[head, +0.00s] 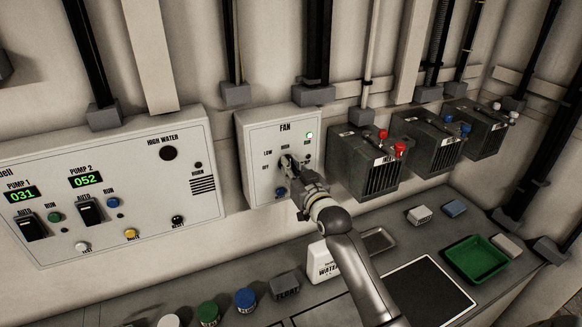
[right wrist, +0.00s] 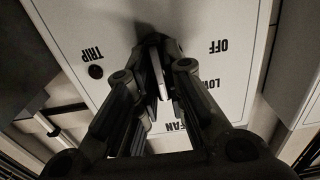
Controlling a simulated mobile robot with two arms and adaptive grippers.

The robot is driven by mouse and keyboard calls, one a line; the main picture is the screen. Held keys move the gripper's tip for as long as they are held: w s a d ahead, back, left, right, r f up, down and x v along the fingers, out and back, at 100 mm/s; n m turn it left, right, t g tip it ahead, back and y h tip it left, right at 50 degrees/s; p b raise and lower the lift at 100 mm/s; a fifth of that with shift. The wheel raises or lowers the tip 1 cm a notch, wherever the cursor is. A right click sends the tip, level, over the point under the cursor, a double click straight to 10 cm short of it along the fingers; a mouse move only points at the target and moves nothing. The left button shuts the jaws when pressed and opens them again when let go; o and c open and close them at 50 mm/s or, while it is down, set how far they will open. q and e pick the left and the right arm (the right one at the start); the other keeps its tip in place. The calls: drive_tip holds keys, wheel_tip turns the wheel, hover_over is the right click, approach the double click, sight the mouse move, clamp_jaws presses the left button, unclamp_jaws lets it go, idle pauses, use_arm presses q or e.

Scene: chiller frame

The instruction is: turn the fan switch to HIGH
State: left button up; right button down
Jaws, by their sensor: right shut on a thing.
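The fan panel (head: 258,190) is a pale box on the wall, marked FAN, with OFF, LOW and HIGH around a dark switch. My right gripper (head: 289,165) reaches up to the panel and is shut on the fan switch (right wrist: 152,62), which sits between its fingers in the right wrist view. In that view the OFF and LOW labels show at the right, and HIGH is hidden behind the gripper. I cannot tell which label the switch points to. A small green lamp (head: 309,134) is lit at the panel's upper right. My left gripper is not in view.
The pump panel (head: 130,165) with several switches is on the left. Dark boxes (head: 365,165) with red and blue terminals hang at the right. The bench below holds a green tray (head: 449,252), a white WATER block (head: 321,262) and several colored caps.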

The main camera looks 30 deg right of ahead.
idle(0.3)
drive_tip(key=c, duration=1.5)
unclamp_jaws()
drive_tip(key=shift+s, duration=0.15)
drive_tip(key=s, duration=1.1)
drive_tip(key=shift+s+a, duration=0.35)
drive_tip(key=shift+s, duration=0.05)
drive_tip(key=shift+f, duration=0.1)
